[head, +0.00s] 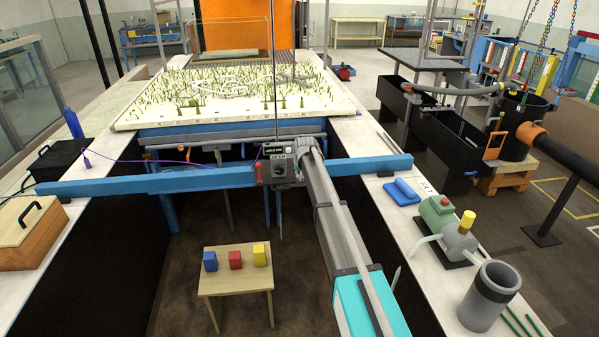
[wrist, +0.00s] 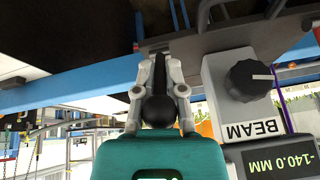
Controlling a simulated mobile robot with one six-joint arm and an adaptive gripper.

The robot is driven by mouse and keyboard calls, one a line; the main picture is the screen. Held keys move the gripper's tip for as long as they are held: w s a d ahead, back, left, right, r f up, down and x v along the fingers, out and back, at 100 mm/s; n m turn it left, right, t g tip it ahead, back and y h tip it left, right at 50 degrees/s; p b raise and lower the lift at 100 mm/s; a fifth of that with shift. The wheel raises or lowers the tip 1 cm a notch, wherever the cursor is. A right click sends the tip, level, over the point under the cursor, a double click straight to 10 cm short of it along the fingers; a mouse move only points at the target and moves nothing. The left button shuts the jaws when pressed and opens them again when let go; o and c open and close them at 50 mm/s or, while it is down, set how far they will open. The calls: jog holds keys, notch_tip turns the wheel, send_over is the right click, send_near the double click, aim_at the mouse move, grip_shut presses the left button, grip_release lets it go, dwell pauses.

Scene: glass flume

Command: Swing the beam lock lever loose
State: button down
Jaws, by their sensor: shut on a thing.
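The beam lock lever (wrist: 158,108) is a black bar with a round ball knob in the wrist view. My gripper (wrist: 158,65) has its two grey fingers closed on either side of the lever, with the knob between them towards my teal wrist. In the head view my gripper (head: 311,150) is at the right side of the grey control box (head: 281,168) on the blue beam (head: 206,180). The lever is hidden there behind my gripper. The box has a black dial (wrist: 250,80), a BEAM label and a display reading -140.0 MM.
The blue beam spans the flume between its pale side walls. A planted model bed (head: 240,95) lies behind it. Below stands a small wooden table (head: 236,283) with blue, red and yellow blocks. A purple cable (head: 160,160) runs left from the box. A pump (head: 455,240) sits on the right wall.

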jog(key=shift+w+a+r+g+p, duration=0.1)
jog(key=shift+w+g+p, duration=0.15)
jog(key=shift+g, duration=0.25)
jog(key=shift+w+r+g+p, duration=0.15)
jog(key=shift+g+p, duration=0.15)
jog(key=shift+g, duration=0.2)
jog(key=c, duration=0.7)
grip_release()
jog(key=s+d+f+g+b, duration=0.1)
jog(key=s+d, duration=0.2)
jog(key=s, duration=1.3)
jog(key=s+d+f+n+g+b, duration=0.1)
jog(key=s+d+f, duration=0.1)
jog(key=s, duration=1.4)
jog(key=s+d+f+g+b, duration=0.1)
jog(key=s+d, duration=0.3)
jog(key=s, duration=1.2)
jog(key=shift+s+d+f+h+b, duration=0.15)
jog(key=shift+s+f+h+b, duration=0.05)
jog(key=shift+h+b, duration=0.15)
